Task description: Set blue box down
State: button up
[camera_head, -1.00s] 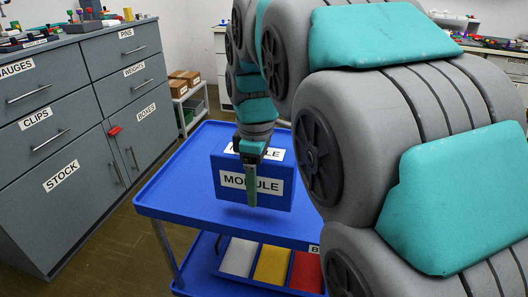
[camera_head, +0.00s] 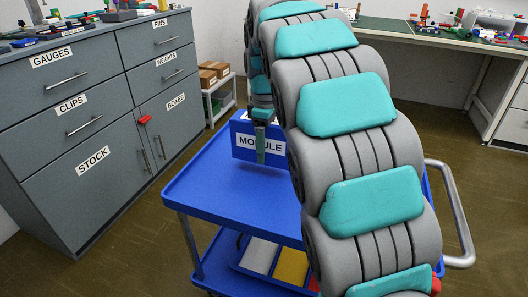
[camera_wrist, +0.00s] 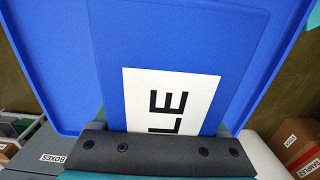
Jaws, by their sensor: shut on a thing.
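The blue box (camera_head: 244,154) with a white MODULE label stands upright over the far part of the blue cart's top shelf (camera_head: 215,195). My gripper (camera_head: 261,146) is shut on the box, one teal finger running down its near, labelled face. My arm hides the box's right side. In the wrist view the box (camera_wrist: 185,40) fills the middle above the dark gripper bar (camera_wrist: 165,148), with the label's end letters showing. The cart's top (camera_wrist: 45,45) lies behind it. I cannot tell whether the box's bottom touches the shelf.
The top shelf is bare in front of the box. White, yellow and red panels (camera_head: 290,265) lie on the lower shelf. A grey drawer cabinet (camera_head: 60,135) stands at left. A small rack with cardboard boxes (camera_head: 208,75) stands behind. A workbench (camera_head: 430,35) is at back right.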

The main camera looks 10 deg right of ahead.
jog(key=shift+w, duration=1.1)
jog(key=shift+f, duration=1.85)
jog(key=shift+f, duration=0.2)
jog(key=o, duration=1.6)
jog(key=shift+c, duration=0.2)
jog(key=shift+r, duration=0.15)
notch_tip(320, 180, up, 12)
jog(key=shift+r, duration=0.1)
